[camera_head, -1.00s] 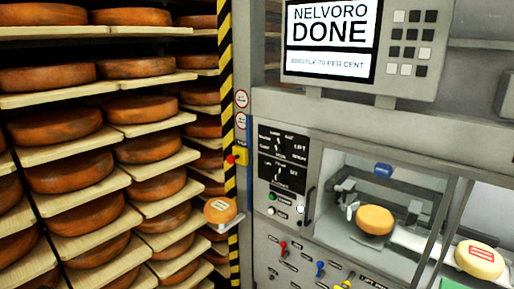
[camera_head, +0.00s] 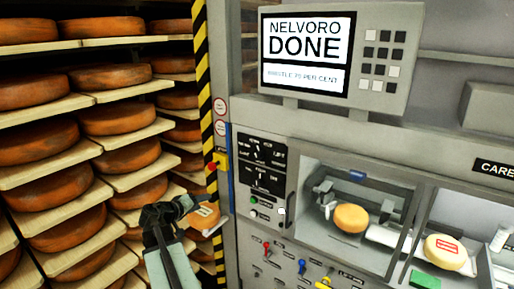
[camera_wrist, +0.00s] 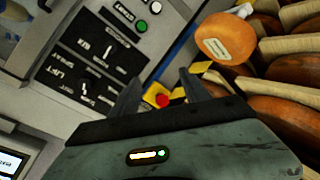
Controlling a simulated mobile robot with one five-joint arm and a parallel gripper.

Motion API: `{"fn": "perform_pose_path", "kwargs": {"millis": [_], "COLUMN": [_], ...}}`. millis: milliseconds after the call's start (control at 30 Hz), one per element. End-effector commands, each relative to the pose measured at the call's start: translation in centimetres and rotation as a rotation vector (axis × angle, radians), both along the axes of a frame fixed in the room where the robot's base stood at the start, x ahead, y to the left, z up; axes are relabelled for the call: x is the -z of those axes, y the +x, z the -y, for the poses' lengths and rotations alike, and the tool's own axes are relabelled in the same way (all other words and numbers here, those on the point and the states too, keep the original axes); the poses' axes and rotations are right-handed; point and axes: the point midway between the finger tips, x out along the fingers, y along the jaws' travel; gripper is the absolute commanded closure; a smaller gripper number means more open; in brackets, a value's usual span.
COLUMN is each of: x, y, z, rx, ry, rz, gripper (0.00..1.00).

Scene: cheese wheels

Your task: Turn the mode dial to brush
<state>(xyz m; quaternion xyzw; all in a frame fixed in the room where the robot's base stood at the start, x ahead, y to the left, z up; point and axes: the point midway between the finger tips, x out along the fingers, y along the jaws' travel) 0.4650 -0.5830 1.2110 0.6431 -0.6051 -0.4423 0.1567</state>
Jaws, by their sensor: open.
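The control panel on the grey machine carries two black dial plates, an upper one (camera_head: 262,150) and a lower one (camera_head: 263,179). Both show in the wrist view, one with the word LIFT (camera_wrist: 66,80) and the other (camera_wrist: 105,43) nearer the buttons. Each has a small pale-marked knob in its middle; the other labels are too small to tell which plate is the mode dial or where brush lies. My gripper (camera_head: 187,205) is open and empty, left of and below the plates. In the wrist view its fingers (camera_wrist: 163,90) are apart, touching no dial.
A yellow box with a red button (camera_wrist: 162,101) lies beyond my fingers. A labelled cheese wheel (camera_head: 206,216) sits close to my gripper. Green and white buttons (camera_head: 254,206) and coloured levers (camera_head: 301,266) are below the dials. Racks of cheese (camera_head: 45,187) fill the left.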

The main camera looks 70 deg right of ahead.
Motion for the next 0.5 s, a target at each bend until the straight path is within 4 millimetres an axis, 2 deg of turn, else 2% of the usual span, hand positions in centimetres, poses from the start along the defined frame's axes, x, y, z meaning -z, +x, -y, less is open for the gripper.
{"fn": "perform_pose_path", "kwargs": {"millis": [33, 100, 200, 300, 500], "x": [-3.9, -7.5, -10.8, -12.2, -12.4], "y": [-3.5, -7.4, -11.3, -13.2, -13.6], "z": [4.3, 8.4, 11.9, 13.4, 13.8], "rx": [0.045, 0.078, 0.099, 0.106, 0.106], "ry": [-0.093, -0.207, -0.311, -0.359, -0.372], "rz": [-0.019, -0.056, -0.104, -0.131, -0.140], "gripper": [0.46, 0.46, 0.46, 0.46, 0.46]}}
